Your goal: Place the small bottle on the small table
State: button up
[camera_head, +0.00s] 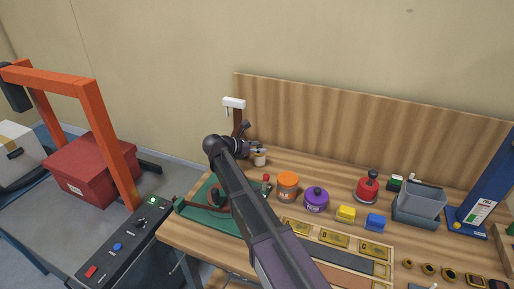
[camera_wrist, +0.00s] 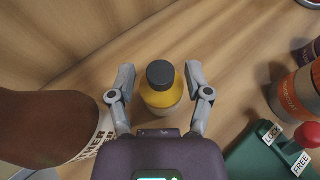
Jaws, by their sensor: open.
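The small bottle has a yellow upper part, a dark cap and a paler base. In the wrist view the bottle (camera_wrist: 161,97) stands upright on the wooden bench between the two fingers of my open gripper (camera_wrist: 160,78). There is a visible gap on each side, so the fingers do not grip it. In the head view my gripper (camera_head: 256,149) is at the bench's back left, and the bottle (camera_head: 260,159) is partly hidden by it. I cannot tell which surface is the small table; the wooden bench (camera_head: 190,232) bears the bottle.
A brown post with a white head (camera_head: 234,103) stands close behind my gripper. An orange-lidded jar (camera_head: 288,187), a purple jar (camera_head: 316,200) and a green fixture (camera_head: 220,217) are nearby. A red box (camera_head: 90,170) sits on a grey surface at left.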

jog(key=p+v, duration=0.4)
jog(key=v, duration=0.8)
jog(key=shift+p, duration=0.3)
jog(key=shift+r, duration=0.1)
